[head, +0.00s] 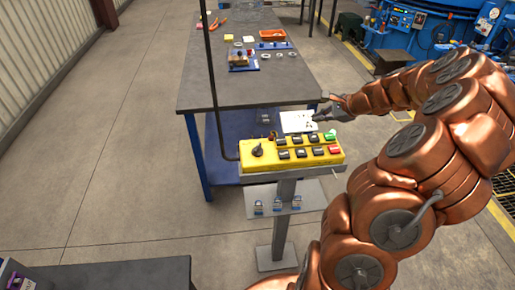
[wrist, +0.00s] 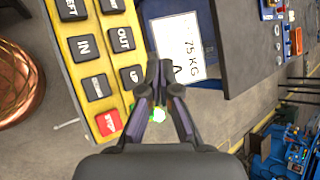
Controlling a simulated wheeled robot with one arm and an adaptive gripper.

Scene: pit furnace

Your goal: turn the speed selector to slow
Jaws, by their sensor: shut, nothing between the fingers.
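A yellow control box (head: 290,154) stands on a grey post in the head view. A black rotary knob (head: 257,151), which looks like the speed selector, is at its left end. Its setting is too small to read. Black buttons, a green one and a red one (head: 334,150) fill the rest of the panel. My gripper (head: 322,115) is above the box's right end, far from the knob. In the wrist view my gripper (wrist: 160,75) is shut and empty beside the panel (wrist: 75,60), near the OUT button (wrist: 122,39) and the red button (wrist: 108,123). The knob is outside the wrist view.
A white card (head: 298,121) stands behind the box; in the wrist view it reads 75 KG (wrist: 180,45). A grey-topped workbench (head: 235,92) with small parts is behind. The floor to the left is clear.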

